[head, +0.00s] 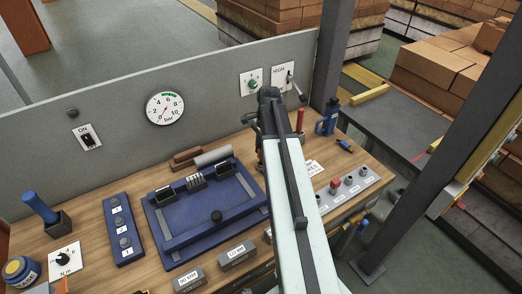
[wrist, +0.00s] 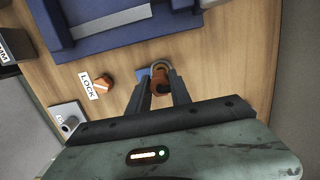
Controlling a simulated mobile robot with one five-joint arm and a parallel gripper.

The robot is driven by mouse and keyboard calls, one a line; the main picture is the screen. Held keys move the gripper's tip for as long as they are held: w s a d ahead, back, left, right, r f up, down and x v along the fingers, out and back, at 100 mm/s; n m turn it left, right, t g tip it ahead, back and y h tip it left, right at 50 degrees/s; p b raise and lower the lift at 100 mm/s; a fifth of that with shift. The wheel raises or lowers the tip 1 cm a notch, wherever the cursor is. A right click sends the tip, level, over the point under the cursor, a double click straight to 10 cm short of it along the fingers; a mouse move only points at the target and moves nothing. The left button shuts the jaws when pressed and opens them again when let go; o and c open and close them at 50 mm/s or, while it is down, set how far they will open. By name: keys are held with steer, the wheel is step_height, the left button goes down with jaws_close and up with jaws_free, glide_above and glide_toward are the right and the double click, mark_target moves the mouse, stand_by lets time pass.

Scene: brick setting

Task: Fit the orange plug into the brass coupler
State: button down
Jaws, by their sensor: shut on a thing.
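In the wrist view my gripper (wrist: 159,74) is shut on a small orange-brown piece, which I take to be the orange plug (wrist: 160,83). Its lower part is dark and the fingers cover its sides. A dull grey-tan ring (wrist: 158,64) curves around its far end; I cannot tell whether this is the brass coupler or whether the plug is inside it. A separate orange piece (wrist: 103,85) lies to the left beside a LOCK label (wrist: 88,86). In the head view my arm hides the fingertips and the plug.
A blue tray (head: 158,232) lies left of my arm, also at the top of the wrist view. A small blue piece (wrist: 141,74) sits beside the left finger. A grey button strip (head: 350,187) is right of my arm. A panel with a gauge (head: 165,109) stands behind the bench.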

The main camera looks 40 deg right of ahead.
steer(key=shift+f, duration=0.15)
steer(key=shift+f+b, duration=1.65)
steer(key=shift+b, duration=0.1)
steer(key=c, duration=1.1)
jaws_free()
steer(key=shift+o, duration=0.3)
steer(key=o, duration=0.3)
steer(key=shift+o, duration=0.2)
steer(key=shift+r, duration=0.15)
step_height(320, 180, up, 6)
steer(key=p, duration=0.6)
